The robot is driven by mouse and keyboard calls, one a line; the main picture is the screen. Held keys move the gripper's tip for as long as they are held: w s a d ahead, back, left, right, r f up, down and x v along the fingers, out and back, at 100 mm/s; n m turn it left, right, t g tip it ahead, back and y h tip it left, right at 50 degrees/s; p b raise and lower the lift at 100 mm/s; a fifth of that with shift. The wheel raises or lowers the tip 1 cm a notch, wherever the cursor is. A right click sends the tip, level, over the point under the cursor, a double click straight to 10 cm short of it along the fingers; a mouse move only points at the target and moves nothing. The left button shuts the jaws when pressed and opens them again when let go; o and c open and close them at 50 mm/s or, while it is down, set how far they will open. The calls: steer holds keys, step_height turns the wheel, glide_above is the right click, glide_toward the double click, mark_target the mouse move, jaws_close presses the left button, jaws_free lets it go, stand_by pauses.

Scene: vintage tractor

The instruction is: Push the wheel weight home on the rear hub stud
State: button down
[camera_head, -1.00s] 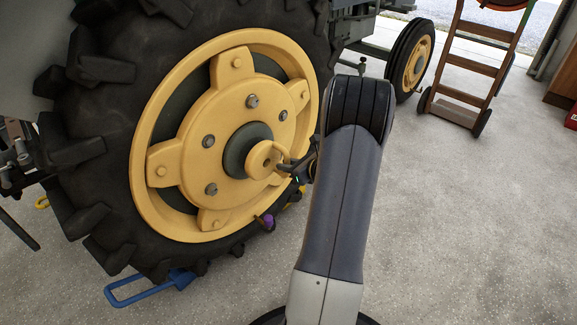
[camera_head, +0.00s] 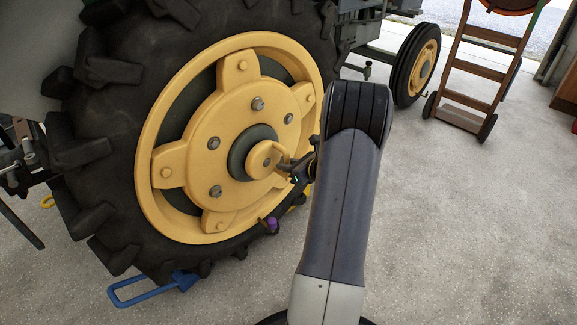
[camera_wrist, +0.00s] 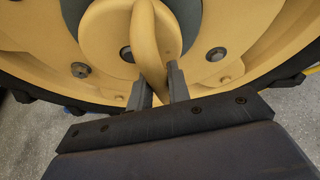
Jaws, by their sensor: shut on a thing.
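The wheel weight (camera_head: 259,156) is a small yellow disc with a curved handle, in front of the dark round hub (camera_head: 239,157) of the big yellow rear wheel. In the wrist view the weight (camera_wrist: 103,32) fills the top middle, and its handle (camera_wrist: 148,35) runs down between my fingers. My gripper (camera_wrist: 158,80) is shut on the handle; in the head view my gripper (camera_head: 290,169) reaches in from the right. A dark round end, seemingly the stud (camera_wrist: 127,54), shows at the weight's centre. Any gap behind the weight is hard to judge.
The rear tyre (camera_head: 85,150) surrounds the wheel. A blue-handled object (camera_head: 155,288) and a purple item (camera_head: 272,225) lie low by the tyre. A front wheel (camera_head: 416,68) and a wooden hand truck (camera_head: 478,72) stand behind.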

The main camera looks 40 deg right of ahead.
steer(key=shift+w+r, duration=0.2)
steer(key=shift+w, duration=0.3)
steer(key=c, duration=1.3)
jaws_free()
steer(key=shift+f, duration=0.1)
steer(key=shift+o, duration=0.2)
steer(key=shift+s+a+f, duration=0.1)
steer(key=shift+f, duration=0.05)
steer(key=p+v, duration=0.3)
steer(key=v, duration=0.8)
steer(key=b+x, duration=0.3)
steer(key=x, duration=0.8)
steer(key=shift+s, duration=0.45)
